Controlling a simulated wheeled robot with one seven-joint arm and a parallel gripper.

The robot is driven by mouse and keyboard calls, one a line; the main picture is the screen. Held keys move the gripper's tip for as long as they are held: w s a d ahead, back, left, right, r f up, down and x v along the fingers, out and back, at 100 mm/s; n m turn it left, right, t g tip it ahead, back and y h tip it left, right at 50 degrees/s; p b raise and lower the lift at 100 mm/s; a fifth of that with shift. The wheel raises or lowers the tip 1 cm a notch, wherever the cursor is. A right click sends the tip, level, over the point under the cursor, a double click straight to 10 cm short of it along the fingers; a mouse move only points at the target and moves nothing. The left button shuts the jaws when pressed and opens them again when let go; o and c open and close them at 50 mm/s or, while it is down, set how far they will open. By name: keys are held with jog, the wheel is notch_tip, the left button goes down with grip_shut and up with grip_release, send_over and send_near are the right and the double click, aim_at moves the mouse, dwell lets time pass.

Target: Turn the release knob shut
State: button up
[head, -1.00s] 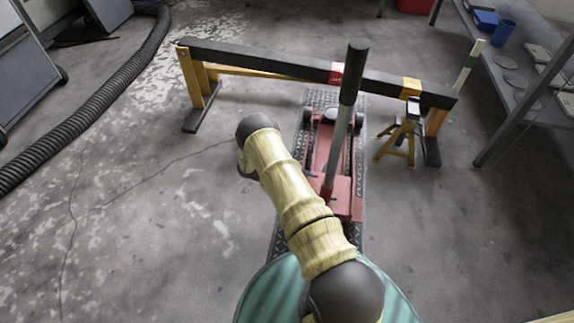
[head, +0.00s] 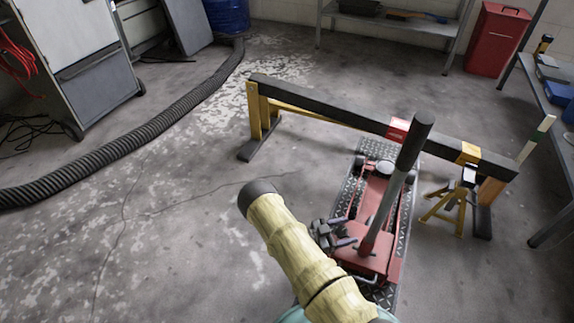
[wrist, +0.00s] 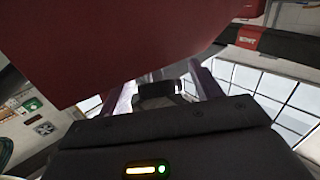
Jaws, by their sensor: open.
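The red floor jack (head: 375,205) stands on a tread-plate strip, with its dark handle (head: 408,145) tilted up and to the right. My gripper (head: 346,233) is low at the jack's left side, near the handle's base, with its fingers towards the red body. In the wrist view its purplish fingers (wrist: 165,85) are apart. A dark block (wrist: 155,95) shows between them; I cannot tell whether it is the release knob or part of my gripper. A red panel of the jack (wrist: 110,45) fills the upper left, very close. I cannot make out the knob in the head view.
A black beam (head: 330,105) on yellow legs crosses behind the jack. A yellow jack stand (head: 455,203) is right of it. A corrugated hose (head: 150,130) runs along the left floor. A red bin (head: 497,40) and shelves stand behind. Floor left of the arm is clear.

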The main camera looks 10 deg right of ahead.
jog(key=s+a+p, duration=0.1)
jog(key=a+p, duration=0.3)
jog(key=a, duration=1.3)
jog(key=w+r+n+t+y+p, duration=0.3)
jog(key=w+r+p, duration=0.6)
jog(key=w+r, duration=0.6)
notch_tip(320, 180, up, 4)
jog(key=t+y, duration=0.2)
jog(key=y, duration=0.1)
jog(key=shift+w+t+y, duration=0.15)
jog(key=shift+t+y, duration=0.25)
